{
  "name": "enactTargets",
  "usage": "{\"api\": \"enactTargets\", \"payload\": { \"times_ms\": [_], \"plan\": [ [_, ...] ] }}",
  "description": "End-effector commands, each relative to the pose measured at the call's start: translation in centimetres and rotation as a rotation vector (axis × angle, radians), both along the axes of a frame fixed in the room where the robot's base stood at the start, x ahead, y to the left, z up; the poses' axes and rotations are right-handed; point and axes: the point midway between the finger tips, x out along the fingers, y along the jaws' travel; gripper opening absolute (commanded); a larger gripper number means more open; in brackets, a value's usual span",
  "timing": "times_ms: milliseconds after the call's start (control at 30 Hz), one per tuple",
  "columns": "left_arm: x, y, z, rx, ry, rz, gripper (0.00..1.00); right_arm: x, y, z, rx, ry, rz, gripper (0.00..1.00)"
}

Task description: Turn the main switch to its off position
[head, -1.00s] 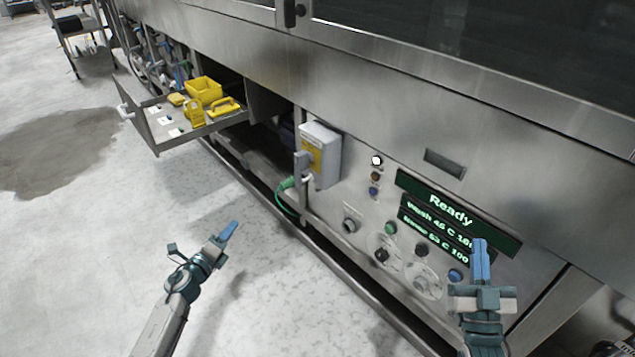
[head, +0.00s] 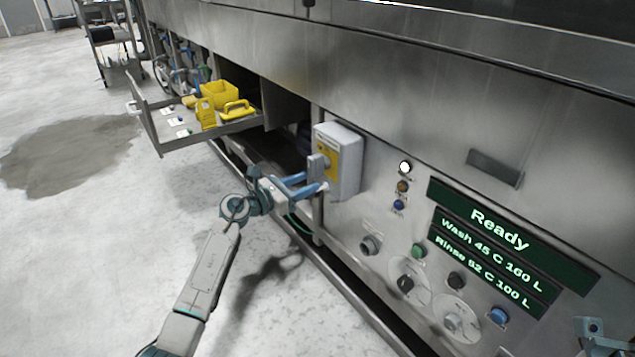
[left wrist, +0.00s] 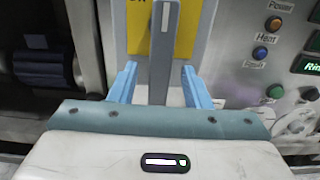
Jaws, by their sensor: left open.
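The main switch is a grey box (head: 346,158) with a yellow plate (head: 327,169) on the washer's front. Its grey handle (head: 316,166) sticks out from the plate and also shows upright in the left wrist view (left wrist: 163,50). My left gripper (head: 308,184) is open at the switch's front, just below the handle in the head view. In the left wrist view its blue fingers (left wrist: 158,84) stand to either side of the handle's lower part, with gaps on both sides. Part of the plate's lettering is cut off. Only a part of my right arm shows at the lower right edge; its fingers are not visible.
An open drawer (head: 160,142) with yellow lockout items (head: 219,95) juts out left of the switch. Right of it are indicator lights, knobs and a green display (head: 497,236) reading Ready. A cart (head: 108,45) stands at the back left.

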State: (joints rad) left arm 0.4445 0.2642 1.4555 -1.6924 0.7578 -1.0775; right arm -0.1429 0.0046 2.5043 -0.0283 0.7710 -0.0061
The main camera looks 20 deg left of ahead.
Motion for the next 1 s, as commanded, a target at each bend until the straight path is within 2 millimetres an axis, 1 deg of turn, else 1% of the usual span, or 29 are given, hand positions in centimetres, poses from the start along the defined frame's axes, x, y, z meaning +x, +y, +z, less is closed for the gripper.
{"api": "enactTargets", "payload": {
  "times_ms": [33,100,233,400,633,667,800,867,1000],
  "plan": [
    [0.8,-0.7,-0.1,-0.003,-0.001,-0.001,0.44,0.0,0.0,-0.4,0.003,-0.002,-0.002,0.0],
    [1.7,-1.4,-0.1,-0.003,0.0,-0.002,0.44,0.0,0.0,-0.5,0.005,-0.003,-0.004,0.0],
    [2.9,-2.2,-0.1,-0.003,0.001,-0.001,0.44,0.1,0.0,-0.8,0.009,-0.004,-0.007,0.0],
    [3.5,-2.7,-0.1,-0.001,0.002,0.0,0.44,0.1,0.0,-0.8,0.013,-0.006,-0.008,0.0],
    [3.5,-2.7,0.0,-0.001,0.002,0.0,0.44,0.1,0.0,-0.7,0.015,-0.006,-0.009,0.0],
    [3.5,-2.7,0.0,-0.001,0.002,0.0,0.4,0.1,0.0,-0.7,0.015,-0.006,-0.009,0.0],
    [3.5,-2.7,-0.1,-0.002,0.001,0.0,0.12,0.1,0.0,-0.7,0.015,-0.006,-0.008,0.0],
    [3.5,-2.7,-0.1,-0.002,0.001,0.0,0.0,0.1,0.0,-0.7,0.015,-0.006,-0.008,0.0],
    [3.5,-2.7,-0.1,-0.002,0.001,0.0,0.0,0.1,0.0,-0.7,0.014,-0.006,-0.008,0.0]
  ]
}}
